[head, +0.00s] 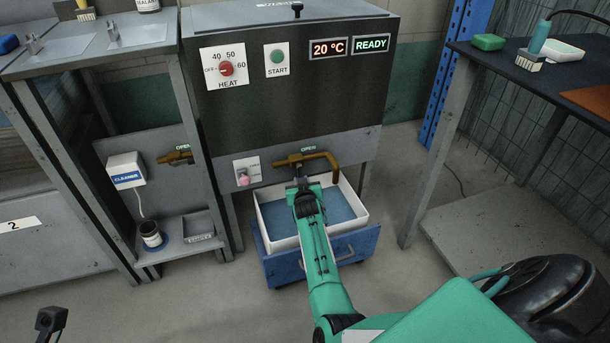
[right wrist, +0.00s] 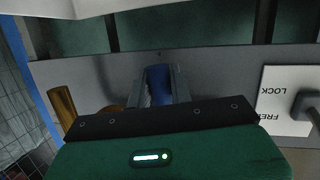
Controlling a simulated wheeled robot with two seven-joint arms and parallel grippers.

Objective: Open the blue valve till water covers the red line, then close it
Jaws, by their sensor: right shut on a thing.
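The blue valve handle (right wrist: 158,84) shows between the fingers of my right gripper (right wrist: 158,97) in the right wrist view, and the fingers are shut on it. In the head view my right gripper (head: 300,186) is at the brass tap (head: 322,157) under the OPEN label and hides the handle. The white tub (head: 276,243) below holds bluish water (head: 340,207). I cannot make out the red line, and my arm covers part of the tub. A small dark part at the lower left may be my left gripper (head: 50,319); its jaws cannot be made out.
The tub sits on a blue wheeled base (head: 350,246) under the grey heater cabinet (head: 290,100), which reads 20 °C and READY. Left of the tap is a pink-tipped lock lever (head: 243,177). A second brass tap (head: 175,157) and cleaner box (head: 126,168) stand left; a dark table (head: 530,75) stands right.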

